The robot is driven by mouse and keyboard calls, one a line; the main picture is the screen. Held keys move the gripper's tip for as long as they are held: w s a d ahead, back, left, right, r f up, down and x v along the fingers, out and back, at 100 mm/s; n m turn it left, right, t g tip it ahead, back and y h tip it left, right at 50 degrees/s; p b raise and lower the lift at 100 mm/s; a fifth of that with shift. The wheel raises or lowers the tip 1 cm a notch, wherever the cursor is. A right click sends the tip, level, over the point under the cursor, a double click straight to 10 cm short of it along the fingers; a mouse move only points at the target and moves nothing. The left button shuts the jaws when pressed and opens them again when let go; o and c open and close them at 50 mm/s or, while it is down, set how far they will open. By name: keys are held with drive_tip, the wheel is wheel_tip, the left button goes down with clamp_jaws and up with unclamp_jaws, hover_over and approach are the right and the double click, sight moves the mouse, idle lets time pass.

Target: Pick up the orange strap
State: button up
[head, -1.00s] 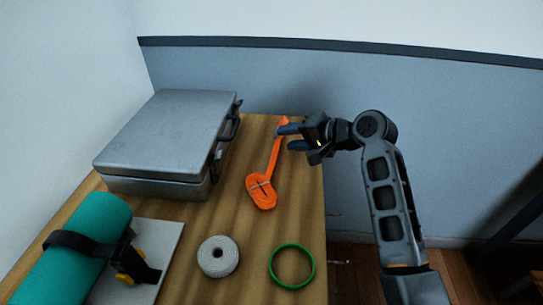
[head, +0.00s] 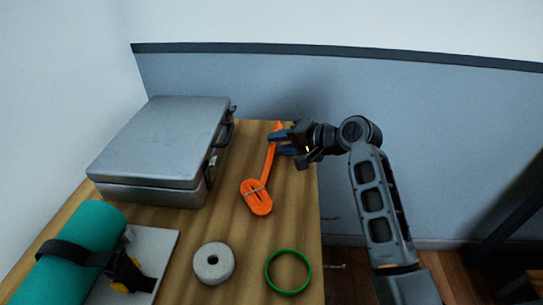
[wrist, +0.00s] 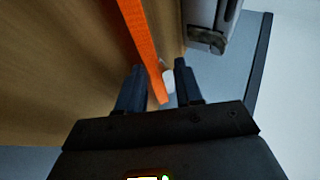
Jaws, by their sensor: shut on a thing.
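The orange strap (head: 257,198) lies on the wooden table, its coil bound with a light band and its straight tail running toward the back edge. In the head view, my gripper (head: 271,144) is at the tail near its far end, coming from the right. In the wrist view, the strap's tail (wrist: 143,38) runs down between the two dark fingers of my gripper (wrist: 159,68). My gripper is shut on the tail; the exact contact is hard to see. The coil lies apart from the fingers, on the table.
A silver metal case (head: 160,140) stands left of the strap. A grey-white roll (head: 213,263) and a green ring (head: 288,272) lie in front. A teal rolled mat (head: 70,255) with a black strap is at front left. The table's right edge is close to the gripper.

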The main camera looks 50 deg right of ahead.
drive_tip(key=shift+r, duration=0.6)
wheel_tip(320, 180, up, 3)
drive_tip(key=shift+f, duration=0.15)
drive_tip(key=s+d+r, duration=0.2)
drive_tip(key=s, duration=0.1)
drive_tip(key=s+d+r, duration=0.2)
drive_tip(key=s+d, duration=0.1)
drive_tip(key=s+d+r, duration=0.2)
drive_tip(key=s+r, duration=0.1)
drive_tip(key=shift+s+d+r, duration=0.1)
drive_tip(key=shift+d, duration=0.05)
idle(0.6)
